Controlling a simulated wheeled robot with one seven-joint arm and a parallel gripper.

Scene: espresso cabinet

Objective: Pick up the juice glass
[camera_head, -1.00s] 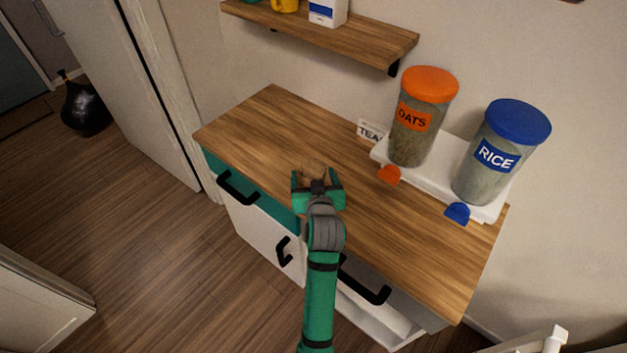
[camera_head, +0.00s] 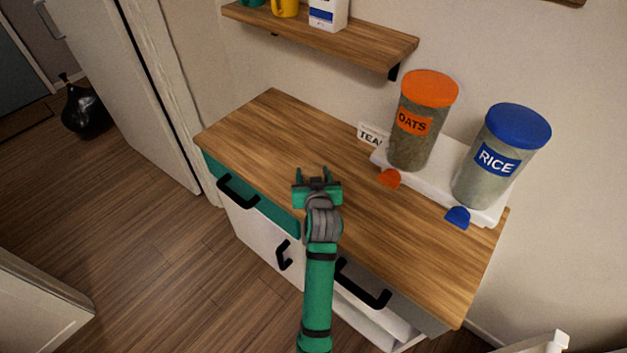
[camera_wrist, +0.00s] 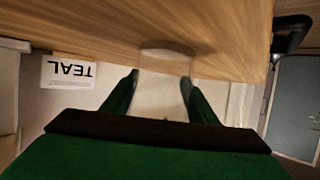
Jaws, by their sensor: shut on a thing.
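My gripper (camera_head: 311,173) is above the wooden counter, left of the jars, with its fingers pointing away from me. In the wrist view its two dark green fingers (camera_wrist: 158,85) stand apart on either side of a clear, pale glass. This juice glass (camera_wrist: 160,95) shows only faintly, with an oval end (camera_wrist: 167,54) against the wood. The gripper is shut on it. In the head view the glass is too clear to make out between the fingers. I cannot tell how far it is from the counter.
The oats jar (camera_head: 418,130) and the rice jar (camera_head: 497,165) stand on a white tray (camera_head: 440,172) at the back right. A tea label (camera_head: 371,134) is beside the tray. A shelf (camera_head: 320,38) hangs above. The left part of the counter (camera_head: 260,120) is clear.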

